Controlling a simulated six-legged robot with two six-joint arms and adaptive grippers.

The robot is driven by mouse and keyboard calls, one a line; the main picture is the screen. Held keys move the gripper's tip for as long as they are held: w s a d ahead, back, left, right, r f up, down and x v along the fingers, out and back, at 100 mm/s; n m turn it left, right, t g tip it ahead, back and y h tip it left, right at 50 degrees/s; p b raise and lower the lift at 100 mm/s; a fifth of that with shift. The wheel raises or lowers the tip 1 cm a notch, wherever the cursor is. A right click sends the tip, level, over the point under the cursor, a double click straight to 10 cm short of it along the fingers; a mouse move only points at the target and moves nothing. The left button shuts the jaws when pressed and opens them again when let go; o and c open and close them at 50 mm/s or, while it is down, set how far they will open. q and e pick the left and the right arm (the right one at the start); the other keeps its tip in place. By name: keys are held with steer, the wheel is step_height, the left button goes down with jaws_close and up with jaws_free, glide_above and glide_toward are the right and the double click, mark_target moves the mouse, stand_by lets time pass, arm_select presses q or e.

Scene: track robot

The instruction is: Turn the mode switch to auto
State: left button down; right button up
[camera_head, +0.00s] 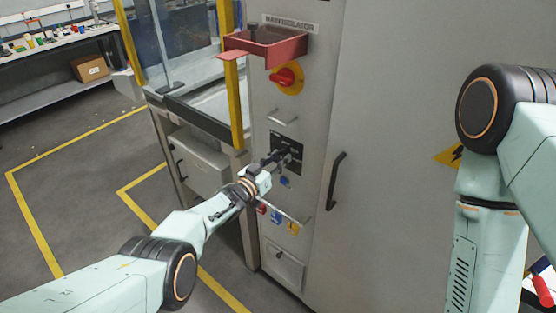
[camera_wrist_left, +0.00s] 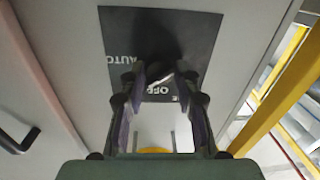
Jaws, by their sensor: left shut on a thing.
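The mode switch is on a black label plate (camera_head: 291,146) on the front of the grey cabinet. In the left wrist view the plate (camera_wrist_left: 205,30) reads AUTO at the left and OFF near the middle. My left gripper (camera_head: 278,157) reaches the plate from the lower left. In the left wrist view its fingers (camera_wrist_left: 161,79) are closed around the dark switch knob (camera_wrist_left: 160,67). The knob is mostly in shadow and between the fingers, so I cannot tell which way it points. My right gripper is out of view.
Above the plate are a red and yellow isolator knob (camera_head: 287,78) and a red tray (camera_head: 265,46). Below are small coloured padlocks (camera_head: 276,217) near a bar handle. A black door handle (camera_head: 335,182) is to the right, a yellow post (camera_head: 231,95) to the left.

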arm_select(q)
steer(key=shift+r, duration=0.1)
steer(key=shift+m, duration=2.3)
steer(key=shift+m+b, duration=0.3)
steer(key=shift+m, duration=0.9)
steer(key=c, duration=1)
jaws_free()
steer(key=shift+s, duration=0.1)
steer(key=shift+a, duration=0.1)
